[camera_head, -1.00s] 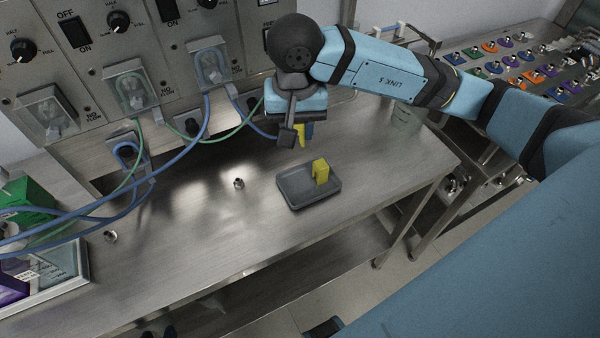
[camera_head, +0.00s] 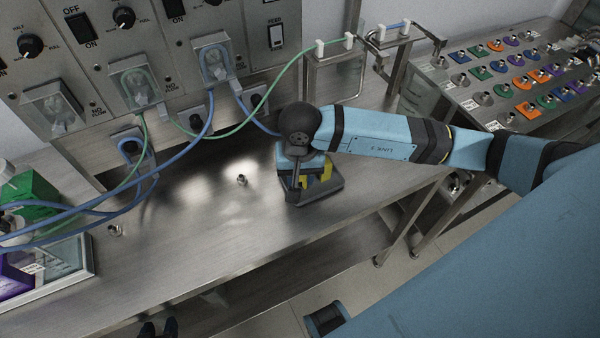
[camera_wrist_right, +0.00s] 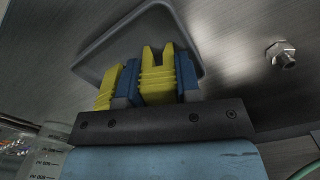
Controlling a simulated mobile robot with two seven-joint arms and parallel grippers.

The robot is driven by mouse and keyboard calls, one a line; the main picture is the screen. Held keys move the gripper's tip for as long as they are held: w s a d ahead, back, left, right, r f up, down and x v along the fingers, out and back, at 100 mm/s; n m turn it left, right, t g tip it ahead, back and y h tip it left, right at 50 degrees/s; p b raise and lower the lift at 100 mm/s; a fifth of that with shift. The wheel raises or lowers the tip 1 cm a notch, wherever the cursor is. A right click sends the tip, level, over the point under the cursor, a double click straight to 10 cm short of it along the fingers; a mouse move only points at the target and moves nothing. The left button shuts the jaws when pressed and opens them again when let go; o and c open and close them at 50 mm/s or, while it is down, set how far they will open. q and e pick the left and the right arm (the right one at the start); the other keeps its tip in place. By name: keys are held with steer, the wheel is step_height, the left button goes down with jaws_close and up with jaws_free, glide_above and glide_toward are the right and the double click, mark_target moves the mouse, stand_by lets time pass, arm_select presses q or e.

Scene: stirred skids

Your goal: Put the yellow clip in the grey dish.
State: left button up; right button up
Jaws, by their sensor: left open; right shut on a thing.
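My right gripper (camera_wrist_right: 158,86) is shut on a yellow clip (camera_wrist_right: 157,70) with a forked end, held between its blue fingers. In the head view the right gripper (camera_head: 305,190) is down at the grey dish (camera_head: 327,192) and hides much of it. The held clip is over or inside the dish; I cannot tell whether it touches the floor. A second yellow piece (camera_wrist_right: 107,88) is right beside one finger, at the dish; it also shows in the head view (camera_head: 328,172). The dish rim shows in the wrist view (camera_wrist_right: 98,45). My left gripper (camera_head: 159,329) is open at the bottom edge, mostly cut off.
A small metal fitting (camera_head: 242,180) stands on the steel table left of the dish, another (camera_head: 115,230) farther left. Blue and green tubes run from the panel at the back. The table front is clear.

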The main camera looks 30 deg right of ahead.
steer(key=shift+f, duration=0.15)
steer(key=o, duration=0.9)
steer(key=shift+s+d, duration=0.1)
